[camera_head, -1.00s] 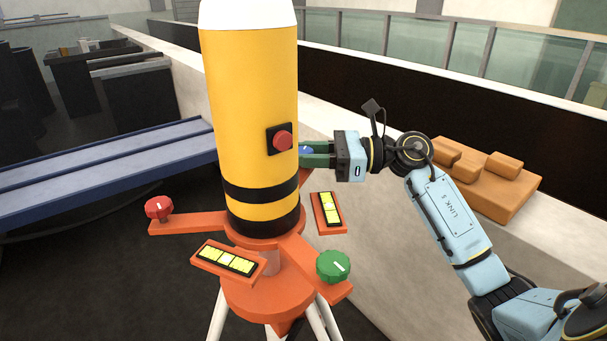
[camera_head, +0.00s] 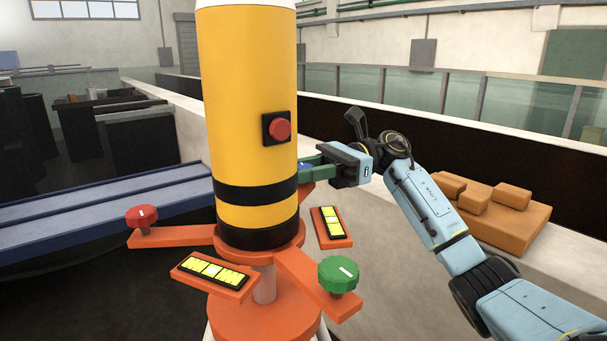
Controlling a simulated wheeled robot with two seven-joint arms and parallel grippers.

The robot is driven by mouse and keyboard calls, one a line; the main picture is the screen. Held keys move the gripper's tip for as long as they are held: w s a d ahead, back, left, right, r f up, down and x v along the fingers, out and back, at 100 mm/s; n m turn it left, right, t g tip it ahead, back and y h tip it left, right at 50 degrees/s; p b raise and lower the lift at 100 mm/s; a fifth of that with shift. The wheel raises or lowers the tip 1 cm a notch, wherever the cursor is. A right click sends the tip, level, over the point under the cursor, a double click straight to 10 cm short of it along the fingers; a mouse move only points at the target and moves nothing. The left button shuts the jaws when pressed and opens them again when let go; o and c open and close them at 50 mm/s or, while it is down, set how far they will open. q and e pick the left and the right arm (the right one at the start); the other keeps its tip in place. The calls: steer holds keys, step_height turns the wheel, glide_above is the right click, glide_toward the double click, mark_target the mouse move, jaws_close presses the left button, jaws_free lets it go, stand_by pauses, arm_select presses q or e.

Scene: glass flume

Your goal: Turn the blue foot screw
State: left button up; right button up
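The blue foot screw (camera_head: 303,165) shows only as a small blue patch at the right edge of the yellow column (camera_head: 247,100). The column hides most of it. My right gripper (camera_head: 310,168), with green fingers, reaches in from the right, and its fingertips are at the blue patch. The tips are partly behind the column, so I cannot tell whether they are closed on the screw. The red foot screw (camera_head: 142,215) is on the left orange arm, and the green one (camera_head: 338,273) is on the front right arm. My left gripper is not in view.
Two yellow level vials (camera_head: 212,271) and (camera_head: 331,226) sit on orange plates around the base. A red button (camera_head: 279,129) is on the column. Blue rails (camera_head: 100,202) lie to the left. Orange blocks (camera_head: 490,205) rest on the ledge at right.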

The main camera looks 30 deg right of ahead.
stand_by(0.3)
steer(key=o, duration=0.9)
steer(key=shift+o, duration=0.2)
steer(key=shift+d, duration=0.15)
arm_select(q)
steer(key=shift+s+a+f+b, duration=0.1)
steer(key=shift+a+f+b, duration=0.65)
steer(key=shift+a, duration=0.05)
arm_select(e)
steer(key=s+d, duration=0.1)
steer(key=d, duration=1.2)
arm_select(q)
steer(key=shift+d, duration=0.15)
